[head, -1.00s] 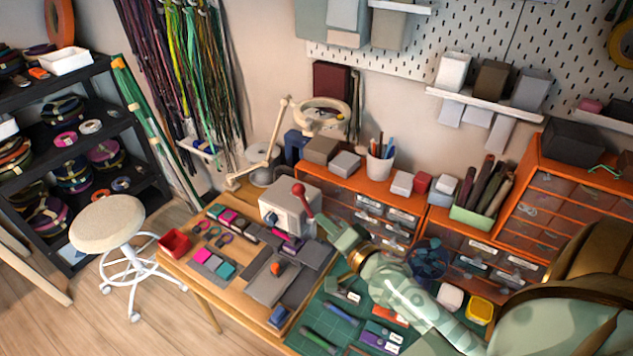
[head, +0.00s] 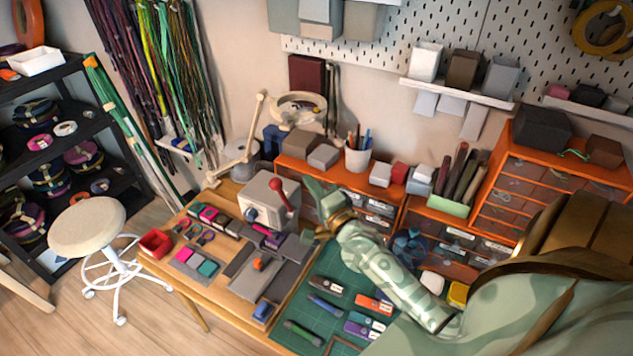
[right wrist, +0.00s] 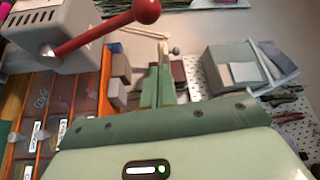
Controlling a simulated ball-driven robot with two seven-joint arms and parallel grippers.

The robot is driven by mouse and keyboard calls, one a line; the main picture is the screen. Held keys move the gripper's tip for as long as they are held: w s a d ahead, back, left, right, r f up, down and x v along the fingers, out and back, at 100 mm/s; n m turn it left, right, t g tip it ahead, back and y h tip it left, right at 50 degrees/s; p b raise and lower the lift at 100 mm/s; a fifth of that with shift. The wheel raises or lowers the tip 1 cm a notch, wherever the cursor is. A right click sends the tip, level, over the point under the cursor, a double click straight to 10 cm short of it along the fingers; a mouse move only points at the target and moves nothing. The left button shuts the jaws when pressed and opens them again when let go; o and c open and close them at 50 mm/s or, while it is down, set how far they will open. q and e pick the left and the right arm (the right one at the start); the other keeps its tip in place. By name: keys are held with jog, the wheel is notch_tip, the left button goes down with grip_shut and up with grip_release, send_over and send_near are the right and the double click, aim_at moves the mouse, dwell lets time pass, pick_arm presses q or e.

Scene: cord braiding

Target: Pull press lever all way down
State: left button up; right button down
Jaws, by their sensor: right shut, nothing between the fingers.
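The press (head: 261,201) is a pale grey box on the wooden table, with a red lever topped by a red ball (head: 276,183). The lever's ball end points up in the head view. In the right wrist view the red lever (right wrist: 95,37) slants up to its ball at the top, beside the grey press housing (right wrist: 50,28). My right gripper (head: 314,188) is just right of the lever in the head view, shut and empty. Its fingers also show in the right wrist view (right wrist: 158,88), apart from the lever in the picture. My left gripper is not in view.
Orange drawer units (head: 340,185) stand behind the press. A magnifier lamp (head: 297,108) stands at the back left. A green cutting mat (head: 335,290) with several tools lies in front of my right arm. A white stool (head: 87,226) stands left of the table.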

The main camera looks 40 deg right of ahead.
aim_at(283, 199)
jog(key=w, duration=0.6)
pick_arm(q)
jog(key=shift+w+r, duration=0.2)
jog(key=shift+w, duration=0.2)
pick_arm(e)
jog(key=a, duration=0.1)
jog(key=s+a, duration=0.1)
jog(key=a, duration=0.1)
jog(key=shift+s+f, duration=0.15)
jog(key=shift+s, duration=0.05)
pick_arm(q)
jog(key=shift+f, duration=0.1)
pick_arm(e)
jog(key=shift+a, duration=0.1)
